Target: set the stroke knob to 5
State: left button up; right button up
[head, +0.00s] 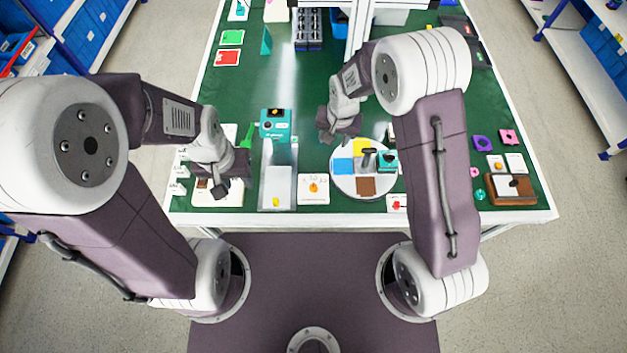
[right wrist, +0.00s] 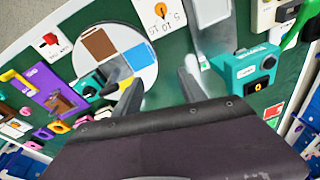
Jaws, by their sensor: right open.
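A small orange knob (head: 314,187) sits on a white card panel (head: 306,197) near the table's front edge. In the right wrist view the knob (right wrist: 161,10) is at the top edge, with the printed numbers 5, 10 and 15 beside it. Its pointer direction is too small to tell. My right gripper (head: 325,137) is above the table, behind the panel and apart from it. In the right wrist view its two fingers (right wrist: 160,95) are spread with nothing between them. My left gripper (head: 221,188) is at the front left, over a white panel; its jaws are unclear.
A white-grey device (head: 277,187) stands left of the knob panel. A round plate with coloured sectors (head: 344,181) stands to its right. A teal box (head: 275,125) with a dark knob is farther back. Purple and pink pieces (head: 482,143) lie at right. Green table is bare near the middle.

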jog(key=s+a+f+n+g, duration=0.1)
jog(key=s+a+f, duration=0.1)
jog(key=a+f, duration=0.2)
jog(key=n+g+p, duration=0.1)
send_near(313, 186)
pick_arm(q)
notch_tip(313, 186, up, 4)
jog(key=shift+s+p, duration=0.15)
jog(key=shift+p, duration=0.95)
pick_arm(e)
jog(key=shift+h, duration=0.4)
jog(key=f, duration=0.8)
jog(key=shift+a+f, duration=0.3)
jog(key=shift+c, duration=0.3)
grip_shut()
